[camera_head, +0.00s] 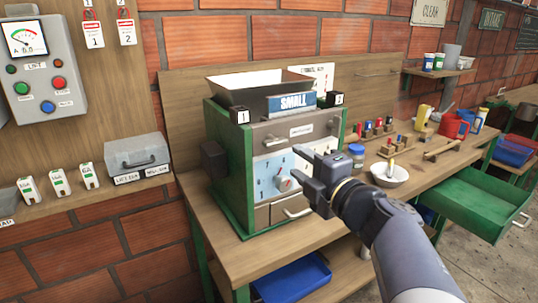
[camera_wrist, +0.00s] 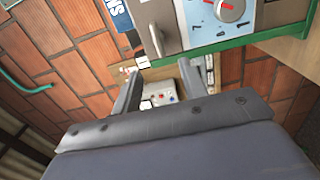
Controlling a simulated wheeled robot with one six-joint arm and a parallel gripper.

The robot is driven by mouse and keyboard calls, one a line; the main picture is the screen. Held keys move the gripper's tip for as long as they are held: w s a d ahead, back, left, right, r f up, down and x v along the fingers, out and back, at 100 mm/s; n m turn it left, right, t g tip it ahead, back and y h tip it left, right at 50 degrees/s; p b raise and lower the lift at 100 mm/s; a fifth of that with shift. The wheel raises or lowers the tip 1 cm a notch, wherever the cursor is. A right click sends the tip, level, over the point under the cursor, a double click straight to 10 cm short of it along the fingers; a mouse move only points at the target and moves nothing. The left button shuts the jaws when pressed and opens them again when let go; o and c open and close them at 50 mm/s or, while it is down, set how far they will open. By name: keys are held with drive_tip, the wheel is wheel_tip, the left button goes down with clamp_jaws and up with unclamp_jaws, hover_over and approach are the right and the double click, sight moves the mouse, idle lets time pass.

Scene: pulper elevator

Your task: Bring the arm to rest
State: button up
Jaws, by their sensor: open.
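In the wrist view my gripper (camera_wrist: 158,85) also shows two separate dark fingers, with the distant control box (camera_wrist: 163,98) visible in the gap. The machine's panel with its red dial (camera_wrist: 230,8) is at the top of the wrist view. My arm hides part of the machine's lower front and the bench.
A white bowl (camera_head: 389,173) stands on the bench right of my gripper. A green drawer (camera_head: 484,201) juts out open at the right. A blue bin (camera_head: 293,279) sits on the lower shelf. A grey case (camera_head: 137,154) and a wall control box (camera_head: 40,68) are at left.

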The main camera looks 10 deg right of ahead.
sight(275, 145)
drive_tip(key=shift+w, duration=0.1)
drive_tip(key=b+x, duration=0.1)
drive_tip(key=x, duration=0.9)
drive_tip(key=shift+w+a, duration=0.1)
drive_tip(key=shift+w, duration=0.25)
drive_tip(key=shift+s, duration=0.1)
